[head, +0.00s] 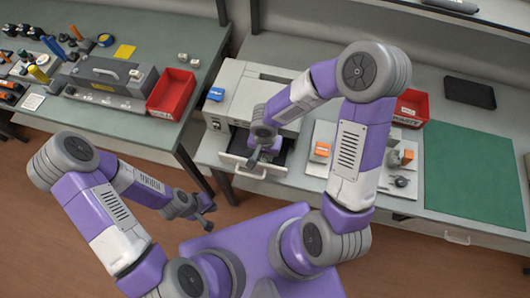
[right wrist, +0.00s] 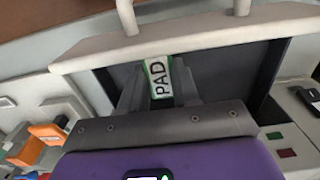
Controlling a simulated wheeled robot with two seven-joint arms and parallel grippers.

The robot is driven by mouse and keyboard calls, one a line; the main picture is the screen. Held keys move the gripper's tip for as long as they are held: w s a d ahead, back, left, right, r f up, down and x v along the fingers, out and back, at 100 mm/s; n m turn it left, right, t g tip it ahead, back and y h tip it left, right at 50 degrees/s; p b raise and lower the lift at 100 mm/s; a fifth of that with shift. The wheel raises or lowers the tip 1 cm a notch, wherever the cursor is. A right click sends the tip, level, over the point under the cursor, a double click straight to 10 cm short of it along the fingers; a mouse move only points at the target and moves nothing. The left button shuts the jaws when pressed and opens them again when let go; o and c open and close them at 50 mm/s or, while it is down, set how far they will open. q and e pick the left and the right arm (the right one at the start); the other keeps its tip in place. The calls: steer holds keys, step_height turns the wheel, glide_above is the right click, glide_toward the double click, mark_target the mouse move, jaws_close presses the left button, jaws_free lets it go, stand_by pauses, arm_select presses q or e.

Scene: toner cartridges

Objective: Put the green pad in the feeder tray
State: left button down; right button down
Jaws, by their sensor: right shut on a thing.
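The green pad (right wrist: 158,82), with a white label reading PAD, is between the fingers of my right gripper (right wrist: 160,90) in the right wrist view. The gripper is shut on it and holds it over or inside the dark interior of the feeder tray (right wrist: 180,37); I cannot tell if it touches the floor. In the head view the tray (head: 240,171) is pulled out from the grey machine, and my right gripper (head: 255,160) is at it, hiding the pad. My left gripper (head: 211,216) is empty, its fingers apart, in front of the benches.
The grey machine (head: 234,90) has a blue item (head: 224,96) on top. Right of the tray lies a pale board with an orange block (head: 321,150). Further right are a red bin (head: 411,106) and a green mat (head: 470,165). Another red bin (head: 171,94) stands on the left bench.

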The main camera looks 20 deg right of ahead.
steer(key=c, duration=1.3)
jaws_free()
steer(key=shift+f, duration=0.15)
steer(key=o, duration=0.5)
steer(key=shift+r+p, duration=0.35)
steer(key=shift+r, duration=0.05)
step_height(320, 180, up, 12)
steer(key=p, duration=0.3)
steer(key=shift+f, duration=0.2)
